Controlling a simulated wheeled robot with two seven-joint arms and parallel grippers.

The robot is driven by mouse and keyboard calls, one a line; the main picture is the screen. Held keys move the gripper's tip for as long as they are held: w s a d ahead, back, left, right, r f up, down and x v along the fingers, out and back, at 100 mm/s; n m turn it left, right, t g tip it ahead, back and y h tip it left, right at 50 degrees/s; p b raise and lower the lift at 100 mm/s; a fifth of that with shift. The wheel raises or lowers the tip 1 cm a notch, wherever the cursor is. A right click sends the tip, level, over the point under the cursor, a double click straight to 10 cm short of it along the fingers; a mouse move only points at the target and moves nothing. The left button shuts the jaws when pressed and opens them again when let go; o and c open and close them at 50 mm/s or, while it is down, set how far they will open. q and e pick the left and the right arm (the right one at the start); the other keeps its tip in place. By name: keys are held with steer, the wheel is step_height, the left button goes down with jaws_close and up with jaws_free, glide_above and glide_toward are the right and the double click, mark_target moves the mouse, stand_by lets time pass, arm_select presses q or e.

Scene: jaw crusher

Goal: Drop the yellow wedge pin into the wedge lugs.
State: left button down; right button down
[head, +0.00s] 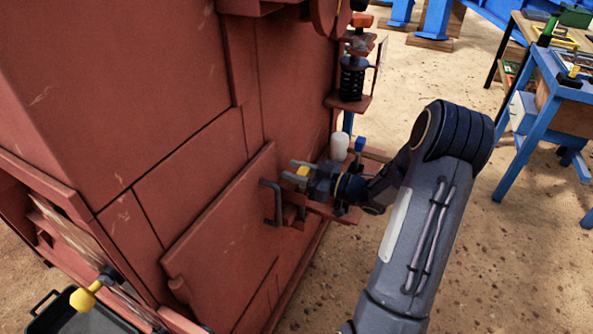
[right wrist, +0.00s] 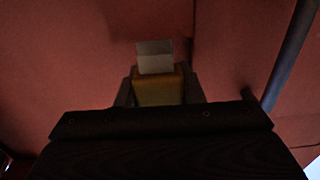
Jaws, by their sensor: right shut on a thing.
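The yellow wedge pin (head: 303,171) is between the fingers of my right gripper (head: 298,173), beside the red crusher wall. In the right wrist view the yellow pin (right wrist: 158,92) sits between the two dark fingers of the right gripper (right wrist: 160,88), with a pale grey end showing beyond it. My right gripper is shut on the pin, above and right of a dark bar handle (head: 268,203) on the red door panel (head: 220,230). Small red brackets (head: 292,213) stand just below the gripper; I cannot tell whether they are the wedge lugs. My left gripper is not in view.
A black spring (head: 353,80) stands above. A yellow-ended lever (head: 84,298) and black tray (head: 75,318) are lower left. Blue benches stand at upper right; sandy floor lies between.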

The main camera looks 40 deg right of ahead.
steer(key=shift+f+b, duration=0.45)
steer(key=shift+f, duration=0.2)
steer(key=c, duration=0.9)
jaws_free()
steer(key=shift+f, duration=0.1)
steer(key=v, duration=0.7)
steer(key=shift+s+d+p, duration=0.15)
steer(key=shift+s+p, duration=0.25)
